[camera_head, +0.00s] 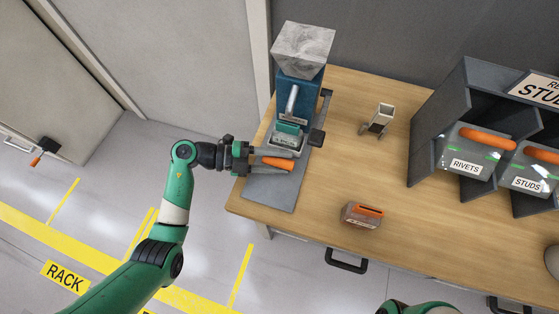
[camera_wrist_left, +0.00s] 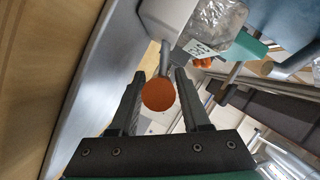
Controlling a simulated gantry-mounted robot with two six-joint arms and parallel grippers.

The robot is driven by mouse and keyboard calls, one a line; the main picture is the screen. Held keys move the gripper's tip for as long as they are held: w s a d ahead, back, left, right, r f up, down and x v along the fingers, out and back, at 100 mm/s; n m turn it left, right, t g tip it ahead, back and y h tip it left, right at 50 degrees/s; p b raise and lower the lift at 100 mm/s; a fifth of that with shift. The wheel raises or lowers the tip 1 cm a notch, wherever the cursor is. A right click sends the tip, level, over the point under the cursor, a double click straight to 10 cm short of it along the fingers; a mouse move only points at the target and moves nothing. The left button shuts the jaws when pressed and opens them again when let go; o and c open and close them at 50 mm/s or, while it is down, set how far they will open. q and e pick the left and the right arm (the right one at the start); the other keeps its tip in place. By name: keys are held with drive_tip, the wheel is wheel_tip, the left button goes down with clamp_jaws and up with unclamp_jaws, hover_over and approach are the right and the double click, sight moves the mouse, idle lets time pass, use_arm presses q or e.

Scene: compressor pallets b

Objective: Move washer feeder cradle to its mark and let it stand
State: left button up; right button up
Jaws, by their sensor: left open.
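The washer feeder stands on a grey plate (camera_head: 272,194) at the left of the wooden bench, with a blue body (camera_head: 297,95) and a grey hopper (camera_head: 303,45). What looks like its cradle, a pale grey tray (camera_head: 288,146) with a label and an orange handle (camera_head: 277,163), sits low at its front. In the left wrist view the round orange handle end (camera_wrist_left: 158,94) is on a grey rod below the labelled tray (camera_wrist_left: 165,20). My left gripper (camera_head: 283,164) is open, its fingers on either side of the handle. I cannot make out the mark. My right gripper is out of view.
A small grey bracket-like piece (camera_head: 380,118) stands at the back of the bench. A small orange-topped box (camera_head: 360,216) lies near the front edge. A dark rack (camera_head: 430,135) with rivet and stud bins stands at the right. The bench middle is clear.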

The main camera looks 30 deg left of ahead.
use_arm(q)
clamp_jaws()
idle(1.4)
